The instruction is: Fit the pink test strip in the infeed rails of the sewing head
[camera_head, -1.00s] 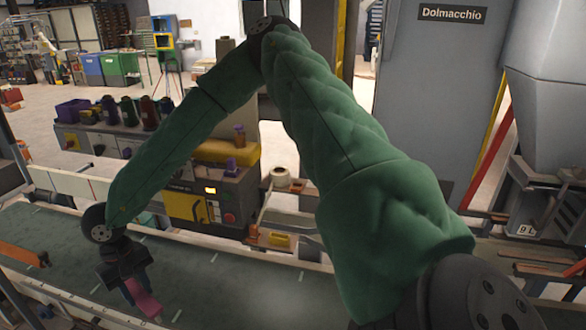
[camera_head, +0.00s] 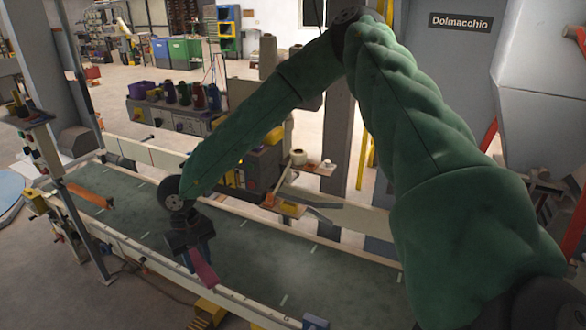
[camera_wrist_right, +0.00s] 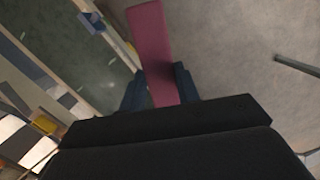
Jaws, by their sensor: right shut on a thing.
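My right gripper (camera_head: 196,246) is shut on the pink test strip (camera_head: 204,270). The strip slants down from the jaws over the conveyor's near rail. In the right wrist view, the strip (camera_wrist_right: 150,42) sticks out flat and straight from between the dark fingers (camera_wrist_right: 160,88), with grey floor and the conveyor edge beyond. My left gripper is not in view.
The green conveyor belt (camera_head: 260,255) runs between pale side rails (camera_head: 140,255). An orange bar (camera_head: 90,194) lies across its left part. Coloured thread cones (camera_head: 198,95) stand on a cabinet behind. A yellow block (camera_head: 208,310) sits low at the near side.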

